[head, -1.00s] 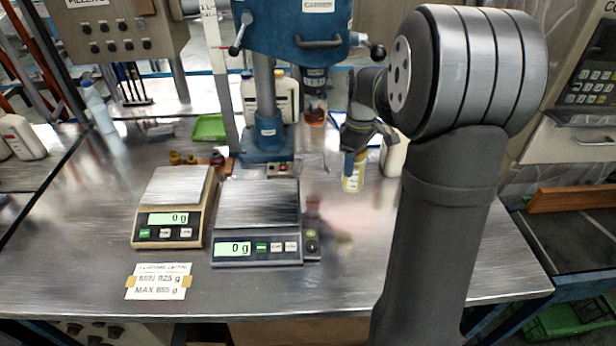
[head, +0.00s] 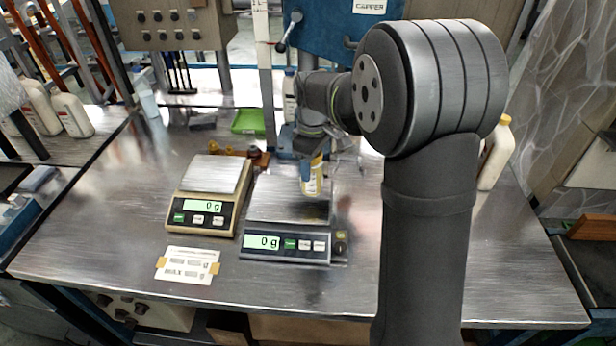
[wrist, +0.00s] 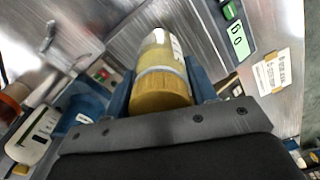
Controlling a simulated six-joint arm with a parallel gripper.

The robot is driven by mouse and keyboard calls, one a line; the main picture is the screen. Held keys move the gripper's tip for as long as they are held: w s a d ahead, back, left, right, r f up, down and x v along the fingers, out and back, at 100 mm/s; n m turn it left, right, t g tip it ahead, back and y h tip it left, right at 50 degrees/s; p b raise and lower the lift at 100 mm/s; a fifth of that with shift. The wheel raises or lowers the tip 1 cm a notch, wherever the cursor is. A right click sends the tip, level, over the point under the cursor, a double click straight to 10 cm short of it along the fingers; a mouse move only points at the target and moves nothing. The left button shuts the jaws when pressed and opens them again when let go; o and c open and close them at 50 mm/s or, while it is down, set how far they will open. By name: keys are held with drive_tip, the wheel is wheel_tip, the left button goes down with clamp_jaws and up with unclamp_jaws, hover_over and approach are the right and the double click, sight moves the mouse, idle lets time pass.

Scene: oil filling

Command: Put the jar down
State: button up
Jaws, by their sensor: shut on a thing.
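My gripper (head: 311,158) is shut on a jar (head: 313,182) with a yellow lid and a pale label. In the head view the jar hangs above the right-hand, dark-framed scale (head: 290,208), and a dark shadow lies on the plate beneath it. The scale reads 0 g. In the wrist view the jar (wrist: 160,80) sits between the two blue fingers, lid toward the camera, with the metal scale plate beyond it.
A beige scale (head: 208,190), also at 0 g, stands to the left. A taped paper label (head: 187,265) lies in front. A green tray (head: 248,121) and the blue capper (head: 325,35) are behind. A white bottle (head: 496,152) stands right of my arm.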

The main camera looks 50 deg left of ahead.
drive_tip(key=shift+s+a+f, duration=0.25)
drive_tip(key=shift+a+f, duration=0.15)
drive_tip(key=shift+f, duration=1.85)
drive_tip(key=shift+f, duration=0.2)
drive_tip(key=o, duration=1.4)
drive_tip(key=shift+c, duration=0.2)
drive_tip(key=shift+r, duration=0.1)
wheel_tip(320, 180, up, 12)
drive_tip(key=shift+r, duration=0.1)
